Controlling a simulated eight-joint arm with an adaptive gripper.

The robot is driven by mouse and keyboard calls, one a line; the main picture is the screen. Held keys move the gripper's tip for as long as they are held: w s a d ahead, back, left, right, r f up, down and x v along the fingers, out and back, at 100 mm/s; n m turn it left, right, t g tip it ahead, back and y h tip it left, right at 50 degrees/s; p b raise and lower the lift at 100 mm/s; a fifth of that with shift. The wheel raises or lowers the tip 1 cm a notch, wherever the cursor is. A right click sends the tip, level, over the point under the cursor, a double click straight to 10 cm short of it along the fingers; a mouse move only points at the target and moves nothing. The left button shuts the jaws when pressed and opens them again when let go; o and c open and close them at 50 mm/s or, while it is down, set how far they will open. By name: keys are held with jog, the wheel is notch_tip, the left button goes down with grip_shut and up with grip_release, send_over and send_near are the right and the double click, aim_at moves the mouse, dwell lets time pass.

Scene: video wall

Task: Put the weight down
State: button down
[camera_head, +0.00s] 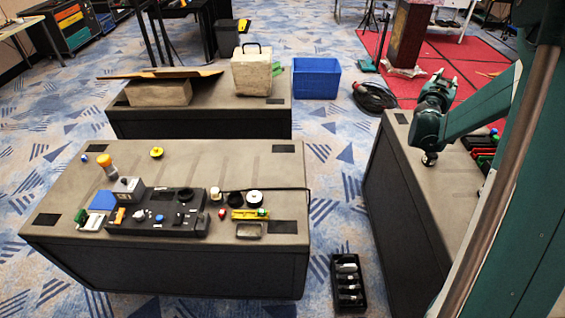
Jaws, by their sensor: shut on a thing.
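My teal arm reaches in from the right over the right-hand table (405,150). My gripper (438,88) is small, grey-green and partly merged with the wrist in the camera_head view. It is shut on the weight, but its fingers and the weight are hard to make out at this size. A small dark, silvery round piece (430,158) shows just below the teal joint, close over or against the tabletop. I cannot tell whether it is the weight or whether it touches the table.
The front table (220,160) carries a dark control panel (160,215) and small parts. A black tray (347,283) lies on the floor between them.

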jog(key=w+a+n+t+y, duration=0.1)
jog(key=w+a+n+y, duration=0.25)
jog(key=a, duration=0.65)
jog(key=w+a+n+t+y, duration=0.15)
jog(key=w+a+y, duration=0.3)
jog(key=a, duration=0.65)
jog(key=w+a+n+t+y, duration=0.1)
jog(key=w+a+n+y, duration=0.35)
jog(key=a, duration=0.55)
jog(key=s+a+n+g+y, duration=0.25)
jog(key=a+y, duration=0.25)
jog(key=a, duration=0.6)
jog(key=s+a+n+g+y, duration=0.1)
jog(key=a+n+y, duration=0.25)
jog(key=a, duration=0.65)
jog(key=s+a+n+g+y, duration=0.45)
jog(key=s+a+g, duration=0.25)
jog(key=s+a, duration=0.4)
jog(key=s+a+n+g+y, duration=0.3)
jog(key=s+a+n+g, duration=0.35)
jog(key=a, duration=0.75)
notch_tip(320, 180, down, 11)
jog(key=s+m+g, duration=0.1)
jog(key=shift+s+d, duration=0.15)
jog(key=shift+s, duration=0.2)
jog(key=shift+f, duration=0.1)
